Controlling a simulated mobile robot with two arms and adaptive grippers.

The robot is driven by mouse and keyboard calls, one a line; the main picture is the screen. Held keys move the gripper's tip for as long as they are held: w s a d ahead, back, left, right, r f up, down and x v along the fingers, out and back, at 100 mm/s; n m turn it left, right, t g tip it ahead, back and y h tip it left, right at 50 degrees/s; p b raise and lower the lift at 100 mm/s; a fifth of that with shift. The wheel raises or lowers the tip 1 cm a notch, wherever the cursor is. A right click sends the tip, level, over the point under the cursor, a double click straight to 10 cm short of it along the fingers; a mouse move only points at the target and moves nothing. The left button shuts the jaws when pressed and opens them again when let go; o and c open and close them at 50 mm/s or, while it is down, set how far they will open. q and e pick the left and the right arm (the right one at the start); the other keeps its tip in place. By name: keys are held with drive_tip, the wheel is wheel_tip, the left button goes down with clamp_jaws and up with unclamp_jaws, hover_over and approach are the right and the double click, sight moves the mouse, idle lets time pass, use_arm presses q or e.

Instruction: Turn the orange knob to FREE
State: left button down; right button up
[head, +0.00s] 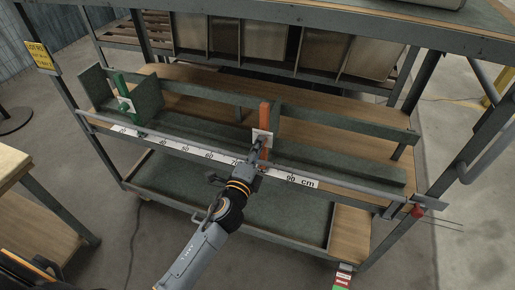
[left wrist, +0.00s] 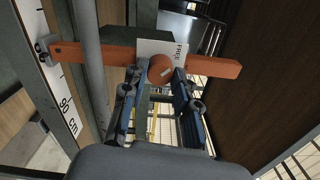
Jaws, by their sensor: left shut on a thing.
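The orange knob (left wrist: 160,68) is round, with a pale mark on its face, and sits between the fingers of my left gripper (left wrist: 158,82) in the left wrist view. The gripper is shut on it. Behind the knob is a white plate (left wrist: 150,47); the word FREE reads along its right part, and the rest is partly hidden. The knob is on an orange bar (left wrist: 220,68). In the head view, my left gripper (head: 260,146) reaches the orange bar (head: 265,113) and hides the knob. I cannot tell the knob's exact setting. My right gripper is not in view.
A rail with a centimetre scale (head: 195,153) runs along the rack front. A green bar with a white plate (head: 122,92) stands at the left. Metal bins (head: 265,42) hang above. A wooden table (head: 10,160) is at the left; floor is open at the right.

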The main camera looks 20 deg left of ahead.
use_arm(q)
drive_tip(key=c, duration=1)
unclamp_jaws()
drive_tip(key=shift+s, duration=0.1)
drive_tip(key=s, duration=1.1)
drive_tip(key=shift+s+a, duration=0.2)
drive_tip(key=shift+s, duration=0.2)
